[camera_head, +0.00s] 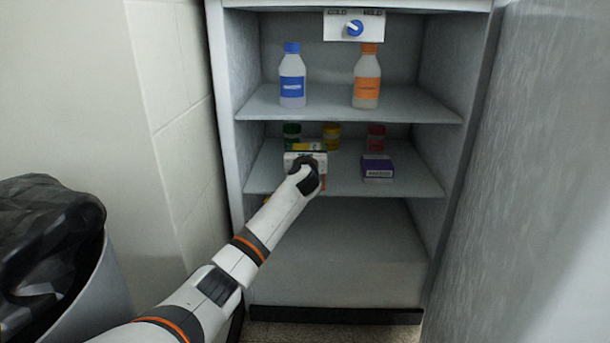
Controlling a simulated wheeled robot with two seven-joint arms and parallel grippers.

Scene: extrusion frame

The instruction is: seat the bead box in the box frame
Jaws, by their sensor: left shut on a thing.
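I see no clear bead box or box frame; the view shows an open shelved cabinet (345,183) instead. My left arm reaches in from the lower left to the middle shelf. My left gripper (304,166) is at the shelf's left part, shut on a small white box (293,156) with green and yellow markings. The gripper hides part of this box, and I cannot tell whether the box touches the shelf. A purple box (377,168) lies to the right on the same shelf. My right gripper is not in view.
Green (291,130), yellow (331,131) and red (376,137) lidded jars stand behind. A blue-capped bottle (292,80) and an orange-capped bottle (367,80) stand above, below a dial (354,28). The cabinet door (530,170) is at right, a bin (95,295) at left.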

